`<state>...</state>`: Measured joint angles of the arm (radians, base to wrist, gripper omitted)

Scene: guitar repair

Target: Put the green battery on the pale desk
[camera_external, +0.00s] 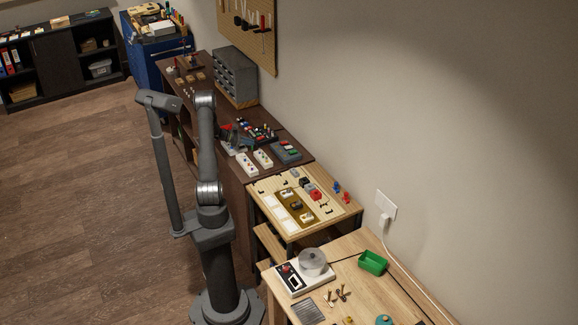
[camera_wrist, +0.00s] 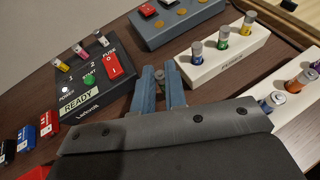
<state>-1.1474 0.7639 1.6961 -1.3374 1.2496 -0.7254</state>
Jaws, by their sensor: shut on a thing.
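My gripper (camera_wrist: 163,88) is shut on a small cylinder (camera_wrist: 173,74) over the dark bench; only its greyish end shows between the blue fingers, so its colour is unclear. My gripper is small in the external view (camera_external: 231,143). In the wrist view, a white holder (camera_wrist: 228,63) right of the fingers carries upright batteries. One looks green (camera_wrist: 222,38), beside a pale blue one (camera_wrist: 196,48) and a yellow one (camera_wrist: 247,22). In the external view, a pale wooden desk (camera_external: 352,248) stands at front right, with a pale-topped table (camera_external: 335,205) behind it.
A black box (camera_wrist: 90,85) marked READY stands left of my fingers, with small coloured cylinders on it. A grey block (camera_wrist: 170,22) with a red switch is beyond. A second white holder (camera_wrist: 298,115) is at right.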

